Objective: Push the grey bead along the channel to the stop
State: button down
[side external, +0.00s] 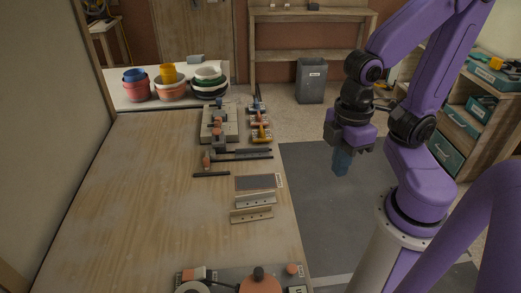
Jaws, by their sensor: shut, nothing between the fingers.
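My gripper (342,162) hangs at the right, over the grey floor mat and clear of the wooden table's right edge. Its blue fingers point down, shut and empty, touching nothing. Dark narrow rails (246,156) lie across the table near its right side and look like the channel. A small upright grey and orange block (207,159) stands at their left end; I cannot tell if it is the stop. I cannot make out the grey bead for certain at this size.
The wooden table (135,200) is bare on its left. Two drilled strips (252,215) and a grey rectangle (256,182) lie near its right edge. Bowls and pots (171,88) stand behind. Tools (258,122) lie at the back right; a tray (240,275) is in front.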

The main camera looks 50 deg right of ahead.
jog(key=w+d+f+m+g+y, duration=0.1)
jog(key=w+d+f+m+y, duration=0.25)
jog(key=w+m, duration=0.65)
jog(key=w+d+f+m+y, duration=0.35)
jog(key=w+m, duration=0.45)
jog(key=m, duration=0.5)
jog(key=m+t+h, duration=0.1)
jog(key=m+t, duration=0.7)
jog(key=m, duration=0.8)
send_near(269, 150)
jog(key=shift+a+r+x, duration=0.1)
jog(key=shift+a+x, duration=0.05)
jog(key=shift+x, duration=0.7)
jog(key=shift+a+r+x, duration=0.1)
jog(key=shift+a+x, duration=0.05)
jog(key=shift+x, duration=0.75)
jog(key=shift+a+r+x, duration=0.1)
jog(key=shift+a+x, duration=0.1)
jog(key=shift+x, duration=0.65)
